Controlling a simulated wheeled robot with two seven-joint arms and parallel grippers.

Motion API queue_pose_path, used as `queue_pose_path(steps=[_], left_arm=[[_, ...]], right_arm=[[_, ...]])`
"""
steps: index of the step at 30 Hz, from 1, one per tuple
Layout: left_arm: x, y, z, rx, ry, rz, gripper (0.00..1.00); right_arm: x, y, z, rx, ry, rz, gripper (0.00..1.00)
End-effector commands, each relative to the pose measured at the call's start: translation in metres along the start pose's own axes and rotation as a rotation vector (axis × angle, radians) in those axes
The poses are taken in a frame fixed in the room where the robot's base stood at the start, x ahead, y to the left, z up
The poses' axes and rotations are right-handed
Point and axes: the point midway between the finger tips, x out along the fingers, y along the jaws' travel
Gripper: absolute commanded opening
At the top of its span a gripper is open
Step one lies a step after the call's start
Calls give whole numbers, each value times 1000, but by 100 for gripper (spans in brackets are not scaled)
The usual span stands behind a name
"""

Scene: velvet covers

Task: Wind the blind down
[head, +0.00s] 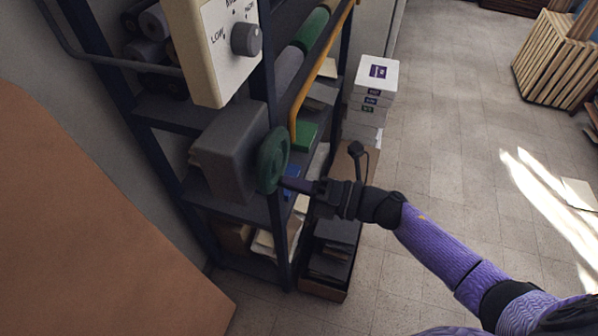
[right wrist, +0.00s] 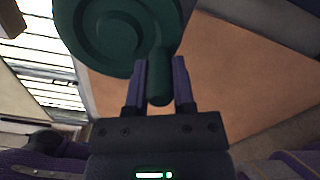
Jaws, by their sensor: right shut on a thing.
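A green round crank wheel (head: 272,160) is mounted on the side of a dark grey box (head: 228,150) by the shelf rack. In the right wrist view the crank wheel (right wrist: 118,30) has a spiral relief, and a short green handle (right wrist: 159,88) sticks out from its rim. My right gripper (head: 287,183) reaches in from the right, at the wheel's lower edge. In the right wrist view its purple fingers (right wrist: 160,65) stand on both sides of the handle and are shut on it. Bright horizontal slats (right wrist: 45,60) show at the left there; I cannot tell whether they are the blind. My left gripper is not in view.
A cream control panel with a grey knob (head: 246,39) hangs above the box. The dark shelf rack (head: 165,125) holds rolls and papers. A yellow-orange bar (head: 312,75) runs close behind the wheel. White boxes (head: 376,78) are stacked beyond. The tiled floor (head: 450,130) at right is largely clear.

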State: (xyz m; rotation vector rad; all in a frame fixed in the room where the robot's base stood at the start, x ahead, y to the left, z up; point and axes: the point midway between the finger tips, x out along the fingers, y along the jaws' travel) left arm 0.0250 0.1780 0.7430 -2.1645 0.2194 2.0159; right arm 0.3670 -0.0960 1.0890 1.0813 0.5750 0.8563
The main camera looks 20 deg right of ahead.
Motion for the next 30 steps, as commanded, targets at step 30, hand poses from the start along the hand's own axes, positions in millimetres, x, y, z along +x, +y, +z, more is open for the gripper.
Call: queue_pose_path(steps=[30], left_arm=[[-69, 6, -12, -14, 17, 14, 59]], right_arm=[[0, 36, -16, 929, 0, 1, 0]])
